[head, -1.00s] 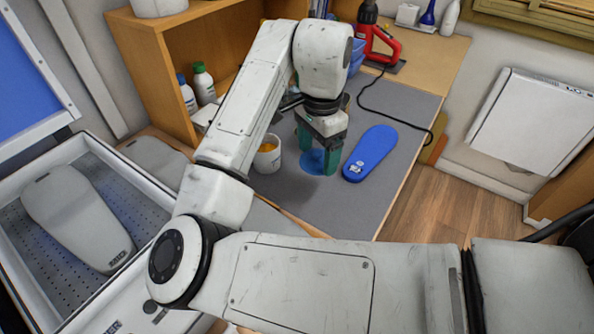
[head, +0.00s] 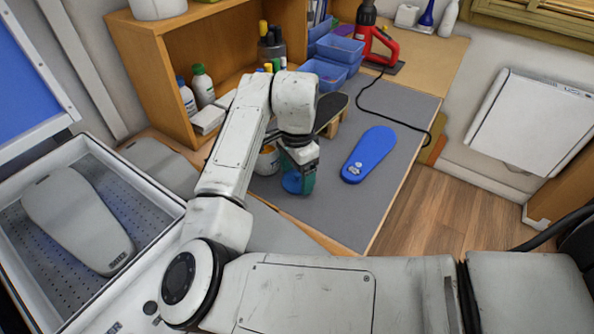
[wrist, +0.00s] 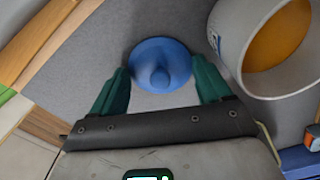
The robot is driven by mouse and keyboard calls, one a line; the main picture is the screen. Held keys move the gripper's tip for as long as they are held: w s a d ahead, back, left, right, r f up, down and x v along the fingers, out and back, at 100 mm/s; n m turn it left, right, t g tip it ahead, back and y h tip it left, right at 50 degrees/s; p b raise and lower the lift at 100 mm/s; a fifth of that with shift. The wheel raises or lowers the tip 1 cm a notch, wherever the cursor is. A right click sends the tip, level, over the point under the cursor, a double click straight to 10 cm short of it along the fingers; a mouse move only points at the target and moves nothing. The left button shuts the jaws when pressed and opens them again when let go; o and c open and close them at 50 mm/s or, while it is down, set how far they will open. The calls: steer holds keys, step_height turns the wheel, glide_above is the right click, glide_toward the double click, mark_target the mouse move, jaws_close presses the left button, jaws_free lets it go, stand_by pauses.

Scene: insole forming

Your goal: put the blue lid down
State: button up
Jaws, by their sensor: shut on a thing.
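The blue lid (head: 291,184) is a round disc with a knob in its middle. In the wrist view the lid (wrist: 160,58) sits between the green fingertips of my gripper (wrist: 161,76), which is shut on it. In the head view my gripper (head: 298,186) points down over the grey mat, with the lid partly hidden by a finger. I cannot tell whether the lid touches the mat. A white tub (wrist: 232,50) with orange contents stands open close beside the lid; in the head view the tub (head: 263,167) is partly hidden behind my arm.
A blue insole (head: 369,155) lies on the grey mat (head: 340,215) to the right. A dark insole (head: 333,108) on a wooden block and blue bins (head: 338,48) stand behind. A black cable (head: 375,107) runs at the mat's back right. The front of the mat is clear.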

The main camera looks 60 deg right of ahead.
mark_target(297, 173)
steer(key=shift+f, duration=0.2)
steer(key=o, duration=0.8)
steer(key=shift+r, duration=0.1)
steer(key=shift+c, duration=0.2)
step_height(297, 173, up, 12)
steer(key=shift+r, duration=0.15)
